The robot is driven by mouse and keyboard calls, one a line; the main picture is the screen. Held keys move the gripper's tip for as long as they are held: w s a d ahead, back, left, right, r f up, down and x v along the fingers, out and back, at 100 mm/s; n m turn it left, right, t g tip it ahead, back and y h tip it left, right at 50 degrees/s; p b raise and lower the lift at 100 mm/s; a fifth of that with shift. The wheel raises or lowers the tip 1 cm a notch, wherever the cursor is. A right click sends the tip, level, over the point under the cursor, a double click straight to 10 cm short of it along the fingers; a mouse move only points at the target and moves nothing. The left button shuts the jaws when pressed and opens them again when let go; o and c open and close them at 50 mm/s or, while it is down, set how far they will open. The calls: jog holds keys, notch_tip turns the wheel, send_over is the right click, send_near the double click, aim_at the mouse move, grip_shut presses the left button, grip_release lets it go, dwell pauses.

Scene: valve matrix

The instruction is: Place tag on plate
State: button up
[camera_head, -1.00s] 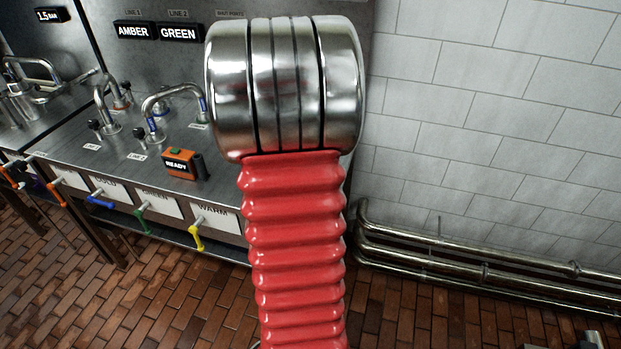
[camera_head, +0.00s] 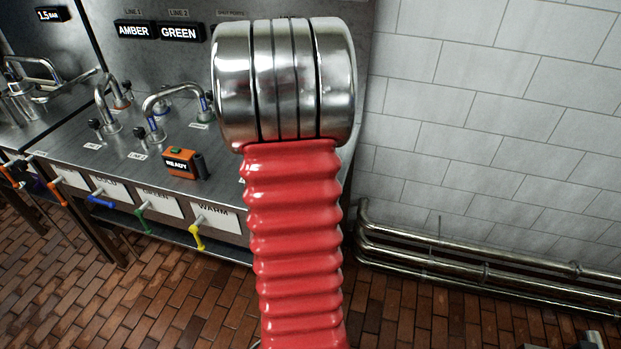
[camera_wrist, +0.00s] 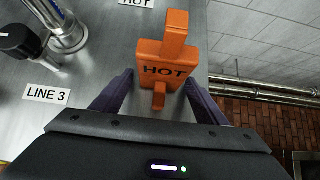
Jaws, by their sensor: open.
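An orange tag (camera_wrist: 165,62) marked HOT shows in the wrist view on the grey metal counter. It has a blocky body with a stub at the top and a small one at the bottom. My gripper (camera_wrist: 159,82) is open, with one dark finger on each side of the tag's lower part. I cannot tell whether either finger touches it. In the head view my arm covers the gripper and the tag. White plates hang on the counter front, including one marked WARM (camera_head: 217,217). A white HOT plate (camera_wrist: 138,3) shows at the wrist view's top edge.
A LINE 3 label (camera_wrist: 46,94) and a metal pipe with a black knob (camera_wrist: 20,42) lie left of my gripper. An orange READY box (camera_head: 180,163) sits on the counter. Coloured valve handles, such as the yellow one (camera_head: 196,236), project from its front.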

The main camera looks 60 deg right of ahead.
jog(key=shift+r, duration=0.15)
jog(key=shift+a+r, duration=0.35)
jog(key=shift+r, duration=0.05)
jog(key=v, duration=1.1)
jog(key=shift+f, duration=0.1)
dwell(0.4)
dwell(0.4)
